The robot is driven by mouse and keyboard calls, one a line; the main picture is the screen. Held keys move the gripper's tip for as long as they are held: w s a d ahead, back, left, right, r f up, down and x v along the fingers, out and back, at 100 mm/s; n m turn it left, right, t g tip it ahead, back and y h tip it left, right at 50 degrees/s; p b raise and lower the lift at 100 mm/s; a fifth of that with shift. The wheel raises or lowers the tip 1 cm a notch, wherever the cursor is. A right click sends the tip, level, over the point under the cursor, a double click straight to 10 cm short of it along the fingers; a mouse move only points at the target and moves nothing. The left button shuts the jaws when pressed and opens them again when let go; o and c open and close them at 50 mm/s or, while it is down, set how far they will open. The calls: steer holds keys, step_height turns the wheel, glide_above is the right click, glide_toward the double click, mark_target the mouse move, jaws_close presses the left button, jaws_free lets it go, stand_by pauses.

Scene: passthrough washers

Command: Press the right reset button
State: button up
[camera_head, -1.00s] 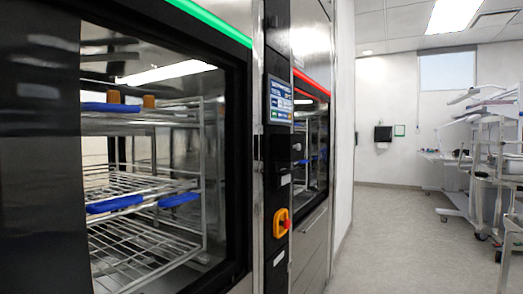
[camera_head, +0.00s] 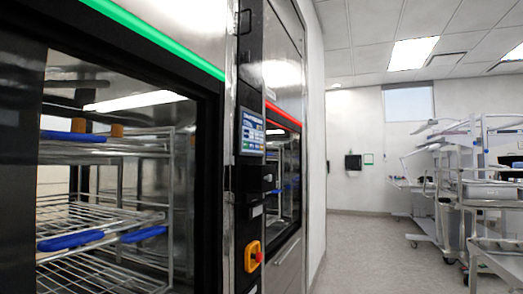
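Two washers stand side by side on the left. The near washer (camera_head: 150,30) has a lit green strip and a glass door with wire racks inside. The far washer (camera_head: 283,75) has a lit red strip. Between them is a black control column with a small lit screen (camera_head: 251,132). Below the screen is a dark, small round control (camera_head: 268,178); I cannot tell if it is a reset button. My gripper is not in view.
The aisle floor (camera_head: 350,250) is clear ahead to the back wall. Wheeled metal carts (camera_head: 480,190) stand along the right side, one close at the lower right. A black box (camera_head: 353,162) hangs on the back wall.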

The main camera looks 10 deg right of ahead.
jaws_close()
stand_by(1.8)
